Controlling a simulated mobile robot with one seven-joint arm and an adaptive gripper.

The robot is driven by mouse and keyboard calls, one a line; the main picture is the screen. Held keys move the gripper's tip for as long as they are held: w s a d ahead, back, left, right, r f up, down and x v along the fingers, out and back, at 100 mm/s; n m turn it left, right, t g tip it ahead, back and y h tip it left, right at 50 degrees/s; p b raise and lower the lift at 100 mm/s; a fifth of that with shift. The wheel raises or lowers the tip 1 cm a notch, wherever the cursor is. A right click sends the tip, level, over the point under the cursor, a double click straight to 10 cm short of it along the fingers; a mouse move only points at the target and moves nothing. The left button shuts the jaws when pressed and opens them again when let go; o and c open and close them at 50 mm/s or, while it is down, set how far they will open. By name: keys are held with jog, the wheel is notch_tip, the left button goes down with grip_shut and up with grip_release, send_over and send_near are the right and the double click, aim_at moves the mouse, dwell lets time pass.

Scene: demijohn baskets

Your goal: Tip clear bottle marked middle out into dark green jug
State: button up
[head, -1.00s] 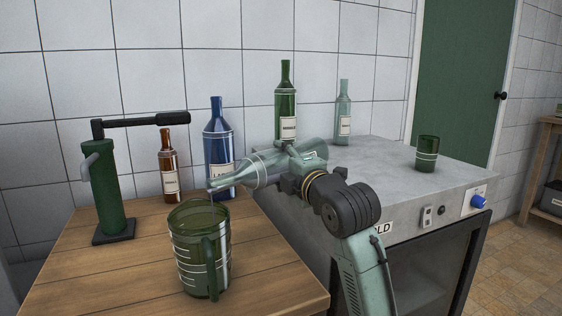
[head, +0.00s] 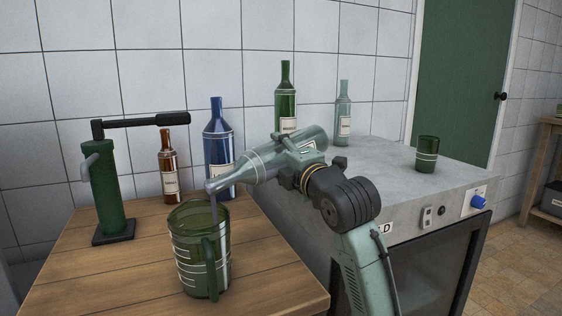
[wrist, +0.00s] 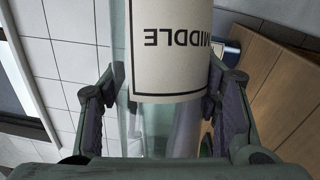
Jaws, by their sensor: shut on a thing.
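My gripper (head: 300,152) is shut on the clear bottle (head: 262,162) and holds it tilted, neck down to the left. Its mouth is over the open top of the dark green jug (head: 203,262), and a thin greyish stream seems to run from the mouth into the jug. In the wrist view the clear bottle's label (wrist: 172,50) reads MIDDLE, upside down, between the two fingers (wrist: 158,115). The jug stands upright on the wooden top, handle facing front right. The level inside the jug is hard to tell.
A green lever press (head: 108,185), a brown bottle (head: 168,165) and a blue bottle (head: 217,140) stand behind the jug. A green bottle (head: 285,100), a pale bottle (head: 344,108) and a green cup (head: 427,153) stand on the grey cabinet (head: 395,180).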

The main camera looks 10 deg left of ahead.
jog(key=shift+s+a+r+n, duration=0.1)
jog(key=shift+s+r+n, duration=0.1)
jog(key=shift+r+n, duration=0.55)
jog(key=shift+r, duration=0.2)
jog(key=shift+s+a+r+n+y, duration=0.1)
jog(key=shift+s+r+n+y, duration=0.1)
jog(key=shift+r, duration=0.15)
jog(key=shift+s+a+r+n+y, duration=0.1)
jog(key=shift+r+n, duration=0.05)
jog(key=shift+r, duration=0.2)
jog(key=shift+w+d+f+m, duration=0.2)
jog(key=shift+f+m, duration=0.15)
jog(key=shift+f, duration=0.15)
jog(key=shift+w+d+f+m, duration=0.1)
jog(key=shift+w+f+m, duration=0.05)
jog(key=shift+f+m, duration=0.3)
dwell(0.6)
